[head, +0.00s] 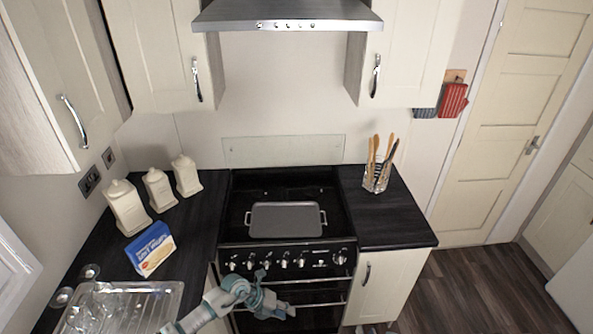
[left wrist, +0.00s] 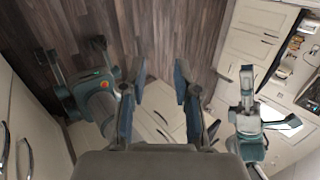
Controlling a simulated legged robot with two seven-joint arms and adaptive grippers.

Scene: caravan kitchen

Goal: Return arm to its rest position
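My left arm comes in from the lower left of the head view. My left gripper (head: 270,302) hangs in front of the oven door, below the row of knobs. In the left wrist view my left gripper (left wrist: 160,92) has its two fingers apart with nothing between them, and floor and pale cabinet fronts show beyond. A small grey piece shows at the bottom edge of the head view, too cut off to identify. Other grey and teal parts of my own body show at both sides of the left wrist view; I cannot tell clearly whether one is my right gripper.
A grey tray (head: 286,219) lies on the stove. A utensil holder (head: 376,180) stands on the right counter (head: 395,222). A blue and yellow box (head: 150,249) and white canisters (head: 126,207) stand on the left counter, behind the sink drainer (head: 150,305). Dark floor (head: 470,290) is clear at right.

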